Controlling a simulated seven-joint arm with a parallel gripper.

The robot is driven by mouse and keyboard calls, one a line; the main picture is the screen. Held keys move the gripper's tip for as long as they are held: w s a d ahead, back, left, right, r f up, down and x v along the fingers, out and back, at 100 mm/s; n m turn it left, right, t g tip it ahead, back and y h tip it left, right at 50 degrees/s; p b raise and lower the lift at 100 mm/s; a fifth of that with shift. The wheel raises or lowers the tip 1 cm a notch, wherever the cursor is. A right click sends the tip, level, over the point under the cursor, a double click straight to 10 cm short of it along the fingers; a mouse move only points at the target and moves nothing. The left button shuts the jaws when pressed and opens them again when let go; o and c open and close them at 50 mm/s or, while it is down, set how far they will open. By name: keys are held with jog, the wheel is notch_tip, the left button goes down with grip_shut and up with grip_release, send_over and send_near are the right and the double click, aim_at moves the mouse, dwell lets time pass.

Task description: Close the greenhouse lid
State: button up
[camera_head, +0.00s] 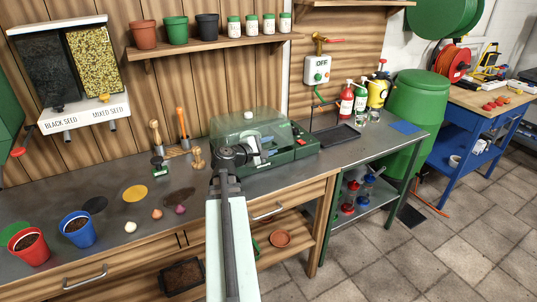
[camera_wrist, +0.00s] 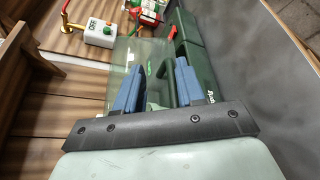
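The greenhouse (camera_head: 294,153) is a dark green box with a clear lid (camera_head: 232,122) on the bench below the shelf. The lid rises above the base at the back; its exact angle is hard to tell. My gripper (camera_head: 243,154) is in front of the greenhouse and hides part of its front left. In the wrist view, my gripper (camera_wrist: 158,88) has its two blue fingers spread apart, with the clear lid (camera_wrist: 120,62) and green base (camera_wrist: 196,58) beyond them. I see nothing clamped between the fingers; contact with the lid cannot be told.
Wooden-handled tools (camera_head: 182,124) stand left of the greenhouse. A control box marked OFF (camera_head: 317,70) hangs on the wall above right, with a dark tray (camera_head: 338,134) below. Red and blue pots (camera_head: 78,229) stand at the left. The shelf (camera_head: 215,42) overhangs the back.

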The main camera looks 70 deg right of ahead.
jog(key=shift+r, duration=2.4)
jog(key=shift+c, duration=0.3)
